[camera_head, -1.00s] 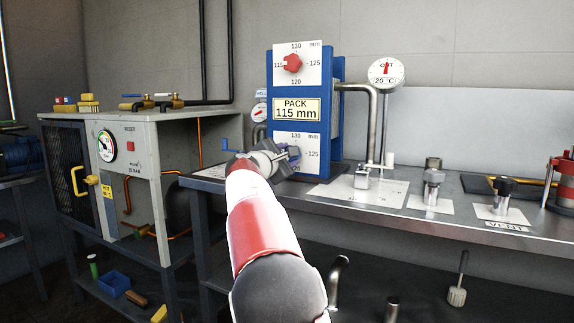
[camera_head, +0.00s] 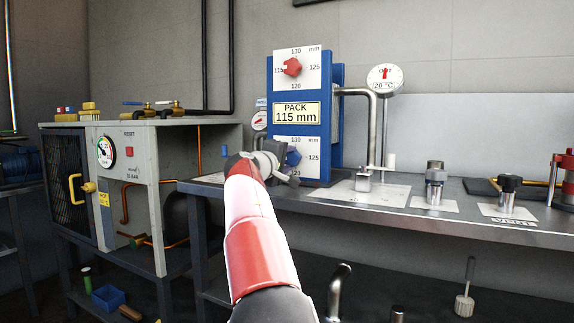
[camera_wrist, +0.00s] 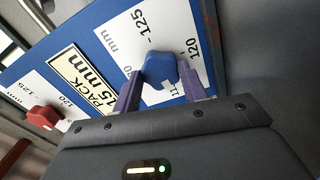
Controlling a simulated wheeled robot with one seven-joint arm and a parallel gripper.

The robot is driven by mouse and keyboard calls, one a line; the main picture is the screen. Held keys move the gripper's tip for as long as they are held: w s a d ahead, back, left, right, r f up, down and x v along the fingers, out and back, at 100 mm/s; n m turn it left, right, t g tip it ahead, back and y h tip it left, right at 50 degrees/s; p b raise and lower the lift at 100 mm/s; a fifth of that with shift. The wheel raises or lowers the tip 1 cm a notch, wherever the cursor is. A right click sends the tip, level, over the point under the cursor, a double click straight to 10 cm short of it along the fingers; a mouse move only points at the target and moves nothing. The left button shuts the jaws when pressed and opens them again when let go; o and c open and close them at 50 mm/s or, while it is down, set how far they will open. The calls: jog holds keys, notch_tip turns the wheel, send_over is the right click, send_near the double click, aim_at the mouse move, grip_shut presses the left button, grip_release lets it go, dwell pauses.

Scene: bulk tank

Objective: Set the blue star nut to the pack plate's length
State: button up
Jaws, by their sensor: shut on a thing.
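The blue star nut (camera_head: 293,157) sits on the lower white dial of the blue frame. In the wrist view the blue star nut (camera_wrist: 160,68) is between the two purple fingers of my gripper (camera_wrist: 160,88), which is shut on it. A small pale mark on the nut faces the partly hidden "11" print at the lower side of the dial; 125 and 120 are also readable. In the head view my gripper (camera_head: 285,168) covers part of the lower dial. The pack plate (camera_head: 296,113) reads "PACK 115 mm"; the pack plate (camera_wrist: 78,72) is partly visible in the wrist view.
A red star nut (camera_head: 292,67) sits on the upper dial. A bent pipe (camera_head: 372,125) and a temperature gauge (camera_head: 385,77) stand just right of the frame. Several fittings stand on the bench (camera_head: 400,204) further right. A grey machine (camera_head: 130,145) stands left.

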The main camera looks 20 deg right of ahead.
jog(key=shift+f+m, duration=0.1)
jog(key=shift+m, duration=0.5)
jog(key=o, duration=1)
jog(key=shift+c, duration=0.2)
jog(key=b+v, duration=0.3)
jog(key=v, duration=0.4)
jog(key=shift+s+a, duration=0.3)
